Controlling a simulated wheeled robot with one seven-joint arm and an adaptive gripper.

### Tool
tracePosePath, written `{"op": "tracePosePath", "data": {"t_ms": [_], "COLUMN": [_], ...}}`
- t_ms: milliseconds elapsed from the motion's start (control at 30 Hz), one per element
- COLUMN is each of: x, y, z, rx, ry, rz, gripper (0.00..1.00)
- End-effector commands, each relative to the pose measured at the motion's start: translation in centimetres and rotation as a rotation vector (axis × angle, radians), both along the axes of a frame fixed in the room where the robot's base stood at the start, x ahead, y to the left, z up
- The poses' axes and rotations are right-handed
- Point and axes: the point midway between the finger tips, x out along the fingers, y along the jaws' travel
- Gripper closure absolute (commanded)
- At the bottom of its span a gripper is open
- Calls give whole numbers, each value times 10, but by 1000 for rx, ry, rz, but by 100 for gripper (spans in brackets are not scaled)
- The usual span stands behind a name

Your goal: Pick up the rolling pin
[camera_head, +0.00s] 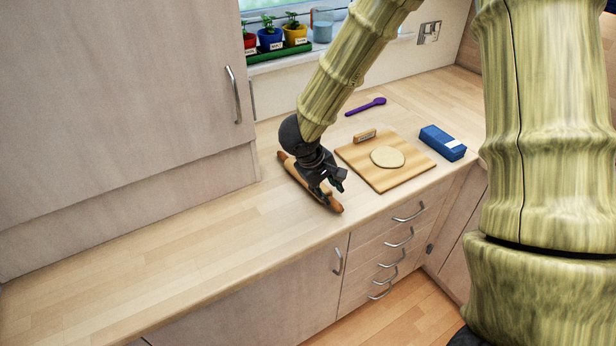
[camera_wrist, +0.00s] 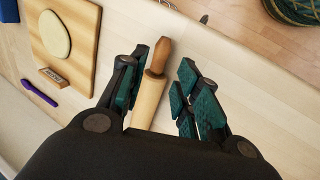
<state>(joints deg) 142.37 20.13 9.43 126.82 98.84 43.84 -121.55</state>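The wooden rolling pin (camera_head: 294,170) lies on the counter left of the cutting board, partly hidden under my gripper in the head view. Its ends show on both sides of the gripper. In the wrist view the rolling pin (camera_wrist: 149,98) runs between the two fingers, nearer the left finger, with its darker handle pointing up the picture. My gripper (camera_head: 330,184) is low over the pin. In the wrist view my gripper (camera_wrist: 158,88) is open, with a clear gap between the right finger and the pin. I cannot tell whether the left finger touches it.
The cutting board (camera_head: 384,179) with flat dough (camera_head: 387,157) and a small labelled block (camera_head: 365,136) lies to the right. A blue box (camera_head: 442,142) and a purple spoon (camera_head: 366,106) are beyond. The cupboard (camera_head: 115,90) hangs at left. The counter's left stretch is clear.

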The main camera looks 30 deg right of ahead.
Motion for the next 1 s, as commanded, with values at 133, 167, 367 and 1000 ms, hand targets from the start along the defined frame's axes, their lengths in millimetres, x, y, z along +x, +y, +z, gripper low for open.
{"op": "tracePosePath", "data": {"t_ms": [133,167,367,1000], "x": [4,4,5,8], "y": [-6,-7,-13,-32], "z": [-20,-23,-33,-76], "rx": [-2,-2,-1,0], "ry": [3,3,2,1], "rz": [2,2,1,-1], "gripper": [68,68,68,68]}}
